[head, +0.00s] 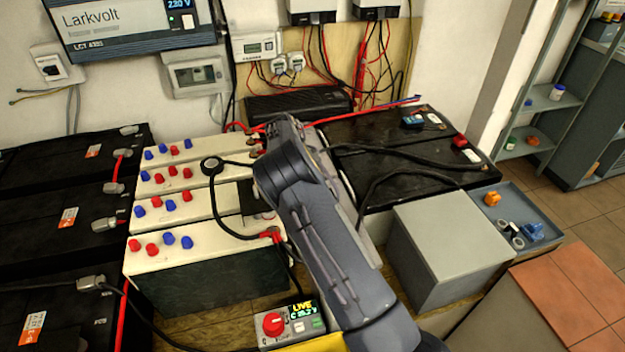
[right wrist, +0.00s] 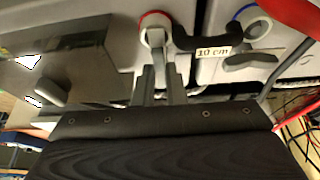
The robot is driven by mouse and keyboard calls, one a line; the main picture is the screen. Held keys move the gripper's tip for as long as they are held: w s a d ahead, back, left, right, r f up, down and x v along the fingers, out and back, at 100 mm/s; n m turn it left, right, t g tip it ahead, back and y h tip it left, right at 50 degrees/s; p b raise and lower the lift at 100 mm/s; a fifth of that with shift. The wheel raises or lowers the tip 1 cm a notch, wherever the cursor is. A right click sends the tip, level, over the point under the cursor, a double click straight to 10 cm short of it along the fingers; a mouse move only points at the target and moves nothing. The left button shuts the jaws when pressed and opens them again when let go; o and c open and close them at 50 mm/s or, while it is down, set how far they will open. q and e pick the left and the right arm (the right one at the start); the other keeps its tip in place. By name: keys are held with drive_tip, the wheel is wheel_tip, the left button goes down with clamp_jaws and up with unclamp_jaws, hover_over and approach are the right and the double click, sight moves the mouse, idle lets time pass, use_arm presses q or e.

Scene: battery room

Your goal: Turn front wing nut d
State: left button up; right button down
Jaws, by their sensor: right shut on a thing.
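In the right wrist view my right gripper (right wrist: 161,73) reaches up with its two fingers close together. It is shut on a grey wing nut (right wrist: 156,39) that sits on a post with a red ring. I cannot read a letter on this nut. A second grey wing nut (right wrist: 250,62) lies there, apart from the fingers. In the head view my right arm hides the gripper and the nut. My left gripper is not in view.
White-topped batteries (head: 205,238) with red and blue caps stand left of my arm. Black batteries (head: 400,150) stand behind right. A grey box (head: 450,240), a tray with small parts (head: 540,215) and a live-reading meter (head: 292,322) are near. Cables loop around the arm.

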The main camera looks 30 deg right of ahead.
drive_tip(key=c, duration=1.5)
unclamp_jaws()
drive_tip(key=v, duration=0.7)
drive_tip(key=shift+a+r, duration=0.15)
drive_tip(key=shift+r, duration=0.2)
